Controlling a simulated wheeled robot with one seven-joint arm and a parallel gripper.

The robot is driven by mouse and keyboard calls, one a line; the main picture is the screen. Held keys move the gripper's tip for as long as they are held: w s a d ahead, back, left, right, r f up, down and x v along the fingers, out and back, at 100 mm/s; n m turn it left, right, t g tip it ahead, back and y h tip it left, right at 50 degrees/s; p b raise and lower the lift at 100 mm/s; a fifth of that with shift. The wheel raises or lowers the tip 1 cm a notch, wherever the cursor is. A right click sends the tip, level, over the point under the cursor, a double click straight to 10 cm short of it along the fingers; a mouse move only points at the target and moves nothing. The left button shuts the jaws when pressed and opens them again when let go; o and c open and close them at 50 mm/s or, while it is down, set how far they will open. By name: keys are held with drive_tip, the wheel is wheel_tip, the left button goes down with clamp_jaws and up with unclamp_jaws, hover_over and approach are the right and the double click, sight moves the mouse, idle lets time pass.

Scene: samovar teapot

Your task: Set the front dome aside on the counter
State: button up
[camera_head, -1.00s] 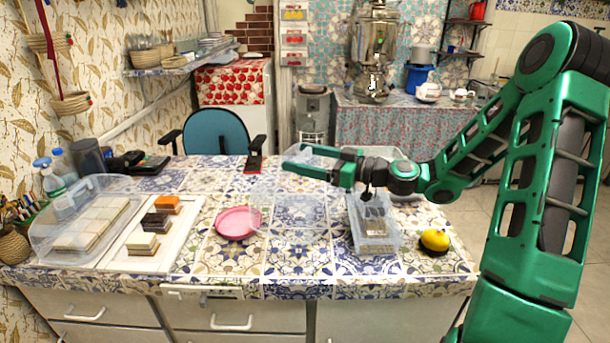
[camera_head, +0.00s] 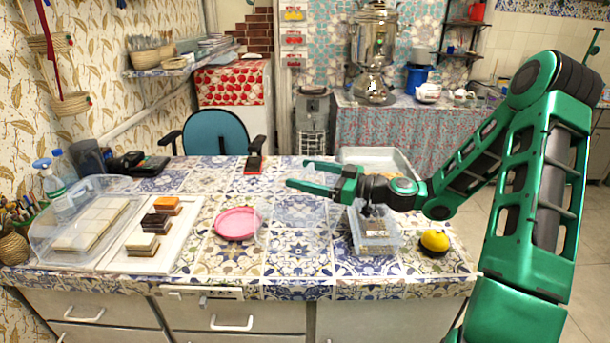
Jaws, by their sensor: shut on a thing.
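My gripper (camera_head: 297,173) is above the middle of the tiled counter, its two fingers pointing left. It is shut on a clear dome (camera_head: 298,212) that shows faintly below the fingers. The dome's outline is hard to make out against the tile pattern, and I cannot tell whether its rim touches the counter. Its left edge appears close to the pink plate (camera_head: 237,223). The tiled counter (camera_head: 290,268) has bare tiles in front of the dome.
A clear box (camera_head: 376,243) stands to the right, with a yellow round thing (camera_head: 434,241) beside it. A metal tray (camera_head: 405,163) is behind my gripper. At left are a white board (camera_head: 120,254) with cakes and another clear cover (camera_head: 80,200) over pale pieces.

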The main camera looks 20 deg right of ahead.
drive_tip(key=shift+f, duration=0.4)
drive_tip(key=o, duration=1.6)
drive_tip(key=shift+s+d+r, duration=0.1)
drive_tip(key=shift+r, duration=0.55)
drive_tip(key=v, duration=1.1)
drive_tip(key=shift+s+d, duration=0.25)
drive_tip(key=shift+s, duration=0.05)
